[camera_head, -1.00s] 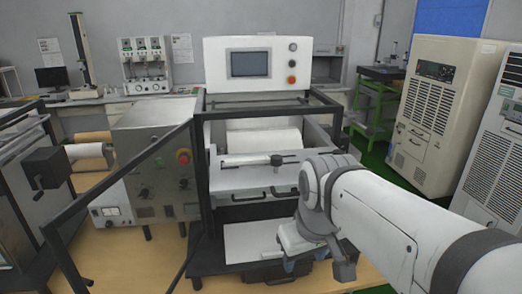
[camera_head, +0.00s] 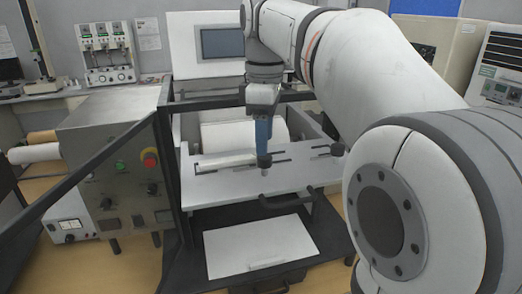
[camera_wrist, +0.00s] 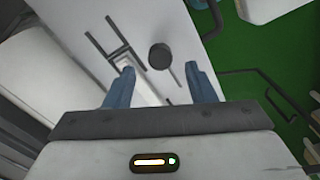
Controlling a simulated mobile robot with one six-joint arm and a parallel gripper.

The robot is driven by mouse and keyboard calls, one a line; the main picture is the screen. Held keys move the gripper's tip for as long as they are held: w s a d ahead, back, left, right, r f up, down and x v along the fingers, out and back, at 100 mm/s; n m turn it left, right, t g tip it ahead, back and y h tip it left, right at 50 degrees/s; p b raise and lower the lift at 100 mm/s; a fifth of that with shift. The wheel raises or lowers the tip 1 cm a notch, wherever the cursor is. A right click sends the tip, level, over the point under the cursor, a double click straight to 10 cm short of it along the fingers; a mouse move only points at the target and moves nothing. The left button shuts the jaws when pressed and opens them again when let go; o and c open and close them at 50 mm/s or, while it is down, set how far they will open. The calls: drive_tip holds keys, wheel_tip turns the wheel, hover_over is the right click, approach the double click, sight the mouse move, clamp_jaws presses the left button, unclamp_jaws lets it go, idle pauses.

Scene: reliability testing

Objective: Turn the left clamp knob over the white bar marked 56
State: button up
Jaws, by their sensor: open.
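A dark round clamp knob (camera_head: 264,160) stands on the white panel (camera_head: 230,185) of the machine, at the right end of a white bar (camera_head: 225,161). No number is legible on the bar. My gripper (camera_head: 263,147) points down from above, with its blue fingers just over this knob in the head view. In the wrist view, the knob (camera_wrist: 159,56) lies ahead of the open fingers (camera_wrist: 160,72), roughly midway between them sideways. The fingers look apart from it, with nothing held. Part of the bar (camera_wrist: 128,66) shows beside the left finger.
A black handle (camera_head: 285,200) juts from the panel front, above a white plate (camera_head: 260,246). Black frame posts (camera_head: 166,170) border the left. A white roller (camera_head: 222,133) lies behind the panel.

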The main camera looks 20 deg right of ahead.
sight(265, 162)
drive_tip(key=shift+f, duration=2)
drive_tip(key=shift+c, duration=0.5)
